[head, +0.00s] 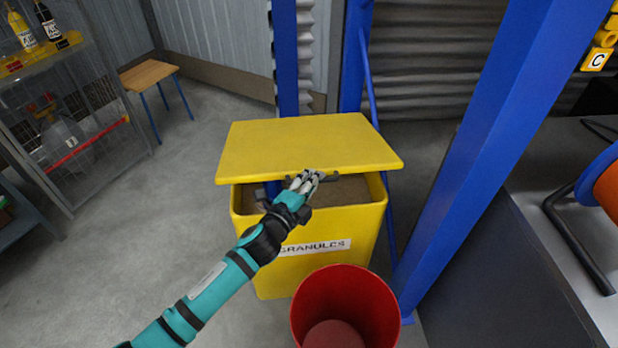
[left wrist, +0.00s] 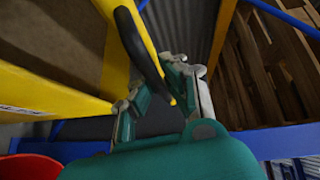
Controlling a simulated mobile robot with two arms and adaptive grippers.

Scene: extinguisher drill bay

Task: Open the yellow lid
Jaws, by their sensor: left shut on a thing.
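The yellow lid (head: 300,145) is partly raised over the front of the yellow bin (head: 345,230), which has a GRANULES label. Brown granules (head: 345,192) show through the gap under the lid's front edge. A dark handle (head: 332,178) sits at that edge; it also shows in the left wrist view (left wrist: 140,48), running between the fingers. My left gripper (head: 307,181) is shut on the handle, at the lid's front edge. It also shows in the left wrist view (left wrist: 165,92). My right gripper is not in view.
A red bucket (head: 375,292) stands close in front of the bin. Blue posts (head: 490,130) rise at the right and behind. A grey bench (head: 560,180) is at the far right. Open floor (head: 150,220) lies to the left, with a wooden stool (head: 148,75) further back.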

